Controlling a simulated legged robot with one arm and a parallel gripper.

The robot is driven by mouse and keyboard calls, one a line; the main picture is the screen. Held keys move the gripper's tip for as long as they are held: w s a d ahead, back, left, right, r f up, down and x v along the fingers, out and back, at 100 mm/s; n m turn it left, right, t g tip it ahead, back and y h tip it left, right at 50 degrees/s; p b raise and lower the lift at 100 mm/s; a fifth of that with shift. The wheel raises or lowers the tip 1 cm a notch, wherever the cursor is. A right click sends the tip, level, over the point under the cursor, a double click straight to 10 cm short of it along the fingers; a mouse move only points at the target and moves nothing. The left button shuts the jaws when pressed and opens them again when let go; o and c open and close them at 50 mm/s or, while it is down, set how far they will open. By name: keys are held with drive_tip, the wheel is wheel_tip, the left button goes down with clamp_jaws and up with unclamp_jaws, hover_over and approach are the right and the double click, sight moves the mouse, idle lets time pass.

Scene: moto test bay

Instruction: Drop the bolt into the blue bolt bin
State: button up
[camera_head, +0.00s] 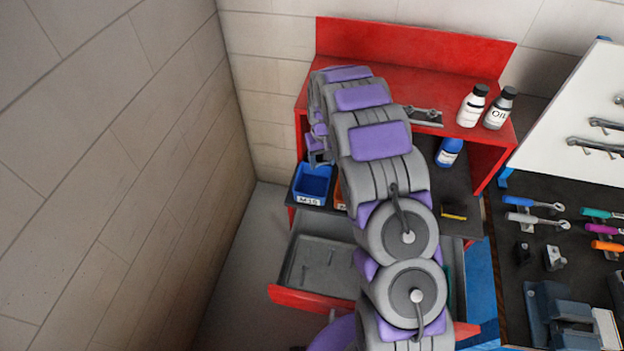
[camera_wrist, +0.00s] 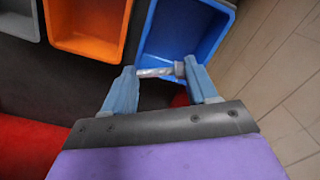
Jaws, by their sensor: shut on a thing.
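The bolt (camera_wrist: 156,72) is a small silver metal piece held crosswise between the fingertips of my gripper (camera_wrist: 160,73) in the wrist view. The blue bolt bin (camera_wrist: 221,14) lies just past the fingertips in the wrist view, and the bolt overlaps its near edge in the picture. I cannot tell the height between bolt and bin. In the head view, the blue bin (camera_head: 310,184) has a white label and stands on the dark shelf of the red cabinet, below the end of my arm. The bolt is hidden there, and my gripper (camera_head: 318,158) is mostly hidden.
An orange bin (camera_wrist: 88,22) stands left of the blue one, with a grey bin (camera_wrist: 20,15) beyond. A brick wall (camera_head: 110,170) rises close to the left. An open drawer (camera_head: 318,268) sticks out below the shelf. Bottles (camera_head: 472,107) stand on the red top.

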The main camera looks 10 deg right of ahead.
drive_tip(key=f, duration=0.4)
drive_tip(key=shift+s+a+f, duration=0.15)
drive_tip(key=shift+a+f, duration=0.2)
drive_tip(key=shift+f, duration=0.05)
drive_tip(key=shift+d+f, duration=0.15)
drive_tip(key=shift+f, duration=0.25)
drive_tip(key=o, duration=0.8)
drive_tip(key=shift+d, duration=0.1)
drive_tip(key=shift+c, duration=0.2)
drive_tip(key=o, duration=0.4)
drive_tip(key=shift+c, duration=0.2)
drive_tip(key=shift+r, duration=0.15)
wheel_tip(320, 180, up, 17)
drive_tip(key=b, duration=0.1)
drive_tip(key=shift+a, duration=0.2)
